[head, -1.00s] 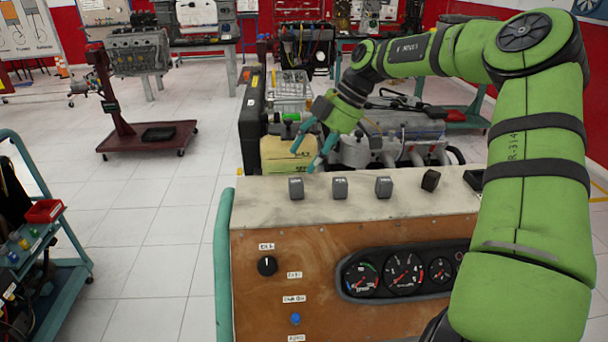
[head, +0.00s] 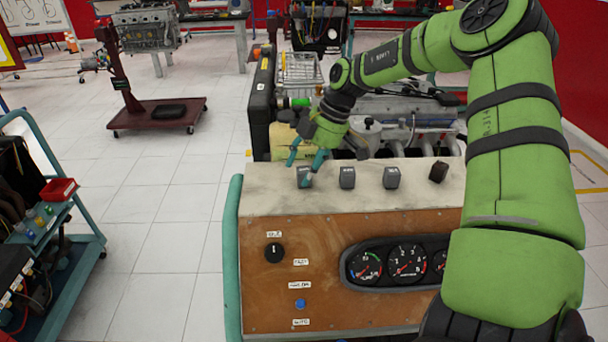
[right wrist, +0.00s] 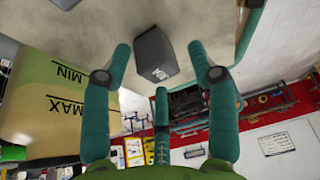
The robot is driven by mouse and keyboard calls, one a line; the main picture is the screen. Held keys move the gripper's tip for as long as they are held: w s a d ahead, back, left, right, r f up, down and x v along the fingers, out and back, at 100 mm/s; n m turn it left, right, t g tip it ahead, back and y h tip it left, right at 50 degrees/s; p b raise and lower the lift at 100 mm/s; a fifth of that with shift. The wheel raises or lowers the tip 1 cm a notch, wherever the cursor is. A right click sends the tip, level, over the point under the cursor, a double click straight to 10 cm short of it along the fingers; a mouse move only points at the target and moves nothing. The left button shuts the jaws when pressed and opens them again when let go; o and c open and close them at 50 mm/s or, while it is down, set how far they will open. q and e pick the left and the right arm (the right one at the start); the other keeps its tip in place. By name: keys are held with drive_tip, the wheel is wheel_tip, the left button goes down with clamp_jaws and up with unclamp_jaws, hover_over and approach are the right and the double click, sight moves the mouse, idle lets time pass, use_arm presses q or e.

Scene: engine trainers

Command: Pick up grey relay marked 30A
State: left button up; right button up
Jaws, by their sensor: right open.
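Several small relays stand in a row on the beige top of the engine trainer's panel (head: 260,203). The leftmost grey relay (head: 304,178) is partly behind my right gripper (head: 300,171). To its right stand a second grey relay (head: 347,177), a third grey relay (head: 391,178) and a darker block (head: 438,171). The markings are too small to read surely, so I cannot tell which says 30A. My right gripper is open and empty, with its teal fingers at the leftmost relay. In the right wrist view that relay (right wrist: 154,53) sits between the spread fingers. My left gripper is out of view.
A yellowish tank marked MIN and MAX (right wrist: 45,100) is close beside the gripper; the engine (head: 390,130) lies behind the panel. Gauges (head: 400,263) and a knob (head: 274,253) are on the front. A teal cart (head: 60,260) stands left, with clear floor between.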

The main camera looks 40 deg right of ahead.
drive_tip(key=c, duration=1)
drive_tip(key=shift+r, duration=0.1)
